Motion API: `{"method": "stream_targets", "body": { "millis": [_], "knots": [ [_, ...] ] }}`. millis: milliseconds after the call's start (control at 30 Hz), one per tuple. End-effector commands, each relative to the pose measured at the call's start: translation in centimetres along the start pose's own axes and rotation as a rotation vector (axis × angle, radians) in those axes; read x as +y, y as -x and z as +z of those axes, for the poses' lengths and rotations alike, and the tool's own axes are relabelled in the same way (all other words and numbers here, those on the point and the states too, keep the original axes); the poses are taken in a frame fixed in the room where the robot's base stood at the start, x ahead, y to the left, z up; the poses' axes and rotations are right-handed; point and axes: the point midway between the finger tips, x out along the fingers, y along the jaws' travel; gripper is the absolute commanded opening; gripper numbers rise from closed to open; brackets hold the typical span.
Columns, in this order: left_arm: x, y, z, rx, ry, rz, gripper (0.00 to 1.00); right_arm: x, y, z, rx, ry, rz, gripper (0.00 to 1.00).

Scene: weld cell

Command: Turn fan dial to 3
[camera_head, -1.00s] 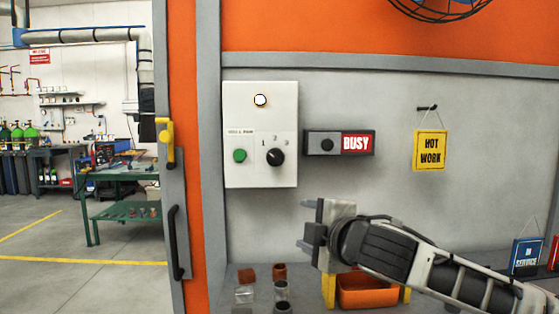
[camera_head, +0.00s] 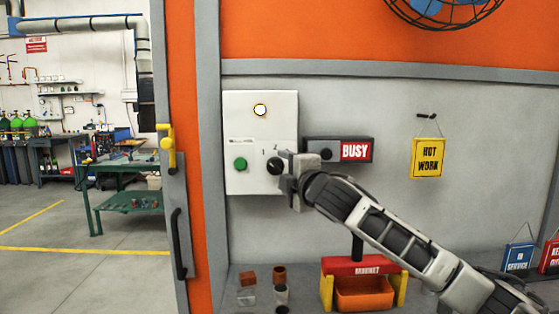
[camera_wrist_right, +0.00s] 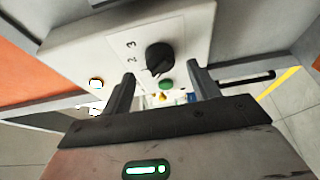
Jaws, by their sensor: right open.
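The black fan dial (camera_head: 275,166) sits on a white wall control box (camera_head: 240,120), right of a green button (camera_head: 240,164). In the right wrist view the dial (camera_wrist_right: 160,57) shows whole, with numerals 2 and 3 beside it. Its pointer is turned away from 3, toward the picture's bottom; the exact mark is unclear. My right gripper (camera_head: 286,178) is at the box's right edge, by the dial. In the wrist view its fingers (camera_wrist_right: 162,78) are open with nothing between them; the dial appears just beyond the tips. Numeral 3 is hidden in the head view. My left gripper is out of view.
A yellow HOT WORK sign (camera_head: 427,158) hangs farther right. Below are an orange bin (camera_head: 364,293) and small cups (camera_head: 280,274) on a bench.

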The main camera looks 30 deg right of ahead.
Motion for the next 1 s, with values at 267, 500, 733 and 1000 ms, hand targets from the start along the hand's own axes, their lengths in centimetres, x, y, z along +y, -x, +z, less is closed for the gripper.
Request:
{"method": "stream_targets", "body": {
  "millis": [267, 500, 733, 1000],
  "knots": [
    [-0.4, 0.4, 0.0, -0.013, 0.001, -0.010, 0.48, 0.1, -3.1, -0.1, 0.000, 0.001, 0.000, 0.60],
    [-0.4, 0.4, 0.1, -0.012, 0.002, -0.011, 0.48, 0.0, -3.5, 0.0, 0.000, 0.001, 0.000, 0.60],
    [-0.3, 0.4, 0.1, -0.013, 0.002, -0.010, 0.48, -0.1, -3.5, 0.0, 0.000, 0.001, 0.000, 0.24],
    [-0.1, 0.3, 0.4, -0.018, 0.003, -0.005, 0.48, -0.1, -3.4, 0.0, 0.000, -0.007, 0.003, 0.16]
  ]
}}
